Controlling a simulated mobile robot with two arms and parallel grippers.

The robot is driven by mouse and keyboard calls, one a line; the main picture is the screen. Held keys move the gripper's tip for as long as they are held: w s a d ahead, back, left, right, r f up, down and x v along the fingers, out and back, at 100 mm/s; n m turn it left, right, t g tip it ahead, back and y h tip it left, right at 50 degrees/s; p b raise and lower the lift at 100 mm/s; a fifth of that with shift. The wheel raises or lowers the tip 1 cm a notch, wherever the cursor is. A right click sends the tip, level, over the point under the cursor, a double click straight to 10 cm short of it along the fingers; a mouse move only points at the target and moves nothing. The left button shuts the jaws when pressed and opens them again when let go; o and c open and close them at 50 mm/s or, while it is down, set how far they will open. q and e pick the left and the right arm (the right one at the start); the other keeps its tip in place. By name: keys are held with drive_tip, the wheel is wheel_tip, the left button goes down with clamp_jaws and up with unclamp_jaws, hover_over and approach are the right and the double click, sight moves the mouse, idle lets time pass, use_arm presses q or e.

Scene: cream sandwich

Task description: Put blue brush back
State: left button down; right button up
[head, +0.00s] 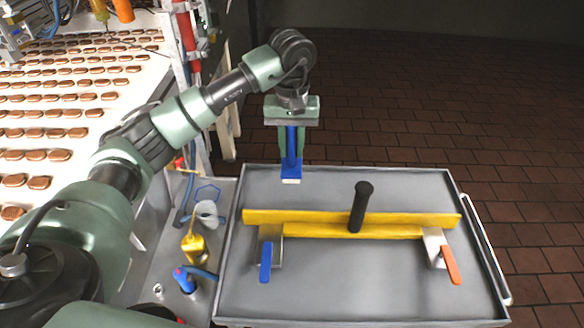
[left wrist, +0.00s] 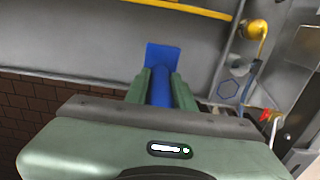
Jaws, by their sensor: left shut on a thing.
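The blue brush (head: 291,170) hangs upright below my left gripper (head: 290,145), over the back left edge of the grey tray-like table (head: 330,300). The gripper is shut on its blue handle. In the left wrist view, the two green fingers (left wrist: 161,88) press on both sides of the handle, and the broad blue head of the brush (left wrist: 163,57) sticks out beyond them. A blue hexagon outline (head: 207,193) is marked on the grey side panel left of the table; it also shows in the left wrist view (left wrist: 228,90). My right gripper is not in view.
A yellow bar with a black upright handle (head: 361,207) crosses the table, held between a blue-levered clamp (head: 265,262) and an orange-levered clamp (head: 451,265). A yellow item (head: 193,243) and a grey ring-like holder (head: 207,212) stand on the side panel. A biscuit-covered conveyor (head: 75,90) lies left.

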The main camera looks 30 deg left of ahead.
sight(292, 170)
use_arm(q)
wheel_tip(292, 170, down, 4)
drive_tip(key=shift+r, duration=0.25)
wheel_tip(292, 170, down, 3)
drive_tip(key=shift+f+p, duration=0.15)
drive_tip(key=shift+p, duration=0.5)
drive_tip(key=shift+f, duration=0.55)
drive_tip(key=shift+f, duration=0.2)
drive_tip(key=c, duration=1.2)
unclamp_jaws()
drive_tip(key=shift+r, duration=0.1)
